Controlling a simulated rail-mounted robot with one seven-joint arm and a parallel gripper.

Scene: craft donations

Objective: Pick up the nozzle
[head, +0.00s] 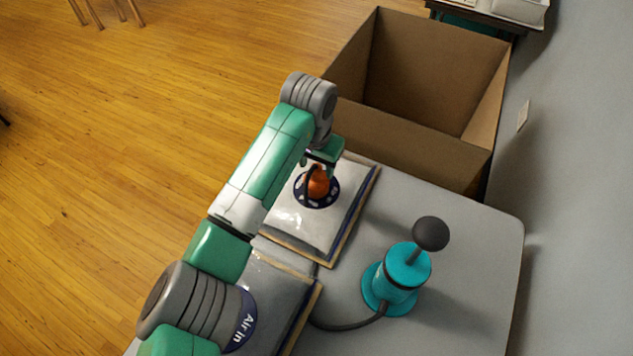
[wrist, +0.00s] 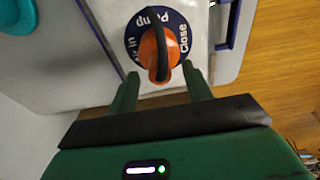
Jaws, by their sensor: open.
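The orange nozzle (head: 317,185) sits on a dark blue round label (head: 303,197) on the far pale, flat bag (head: 287,220). In the wrist view the nozzle (wrist: 146,50) has a dark curved hose or strap across it, and the label reads "Pump", "Air In" and "Close". My gripper (head: 322,166) is at the nozzle, on its far side in the head view. In the wrist view its two green fingers (wrist: 164,75) are apart, with the nozzle's near end centred around the gap at their tips. Nothing is held. The exact finger height is hard to tell.
A teal pump (head: 398,275) with a black knob stands on the grey table (head: 455,310) at right, its dark hose (head: 345,326) running left. A second bag (head: 270,285) lies nearer, partly behind my arm. A big open cardboard box (head: 405,140) stands beyond the table.

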